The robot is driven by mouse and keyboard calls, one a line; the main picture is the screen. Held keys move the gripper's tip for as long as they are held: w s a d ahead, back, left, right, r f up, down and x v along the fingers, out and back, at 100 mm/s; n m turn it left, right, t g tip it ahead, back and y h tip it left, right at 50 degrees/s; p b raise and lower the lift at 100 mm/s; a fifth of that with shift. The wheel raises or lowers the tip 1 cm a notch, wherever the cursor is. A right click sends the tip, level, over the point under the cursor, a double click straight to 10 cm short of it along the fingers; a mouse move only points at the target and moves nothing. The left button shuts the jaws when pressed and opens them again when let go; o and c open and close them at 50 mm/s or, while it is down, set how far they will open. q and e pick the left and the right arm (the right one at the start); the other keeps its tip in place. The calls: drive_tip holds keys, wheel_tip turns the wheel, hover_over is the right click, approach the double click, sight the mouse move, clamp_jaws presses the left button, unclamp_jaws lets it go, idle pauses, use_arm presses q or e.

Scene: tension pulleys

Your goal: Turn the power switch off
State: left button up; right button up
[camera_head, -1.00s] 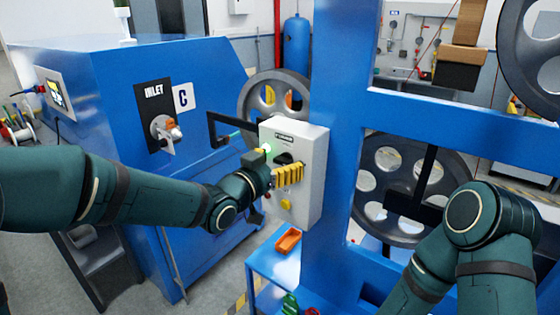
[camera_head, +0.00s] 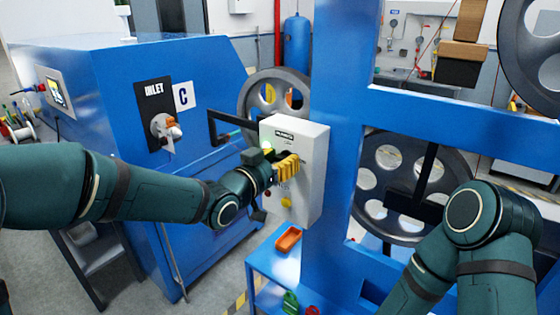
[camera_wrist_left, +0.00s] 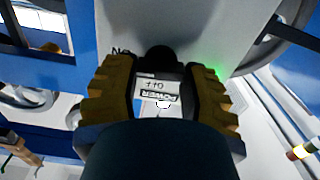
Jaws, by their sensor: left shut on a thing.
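The power box (camera_head: 310,180) is a pale grey control box on the blue frame, seen in the head view. My left gripper (camera_head: 287,167) is at its front face, with ribbed yellow fingers. In the left wrist view the gripper (camera_wrist_left: 160,75) has its fingers on both sides of the black power switch (camera_wrist_left: 159,58) and is shut on it. A label reading OFF and POWER shows between the fingers. The switch is hidden behind the fingers in the head view. My right arm shows at the right; its gripper is out of view.
A yellow button (camera_head: 286,202) sits low on the box. The blue machine (camera_head: 210,100) with an inlet valve stands left. A blue frame post (camera_head: 338,120) is close to the box's right. An orange tray (camera_head: 288,239) lies on a blue stand below.

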use_arm(q)
drive_tip(key=n+b, duration=0.1)
drive_tip(key=n, duration=0.3)
drive_tip(key=shift+a+f, duration=0.1)
drive_tip(key=n, duration=0.3)
drive_tip(key=shift+w+n+b, duration=0.1)
drive_tip(key=shift+n+b, duration=0.2)
drive_tip(key=shift+b, duration=0.1)
drive_tip(key=n, duration=0.4)
drive_tip(key=shift+a+n, duration=0.1)
drive_tip(key=shift+n, duration=0.2)
drive_tip(key=shift+f+n+p, duration=0.1)
drive_tip(key=shift+n+p, duration=0.5)
drive_tip(key=shift+n, duration=1.9)
drive_tip(key=o, duration=1.2)
drive_tip(key=v, duration=1.2)
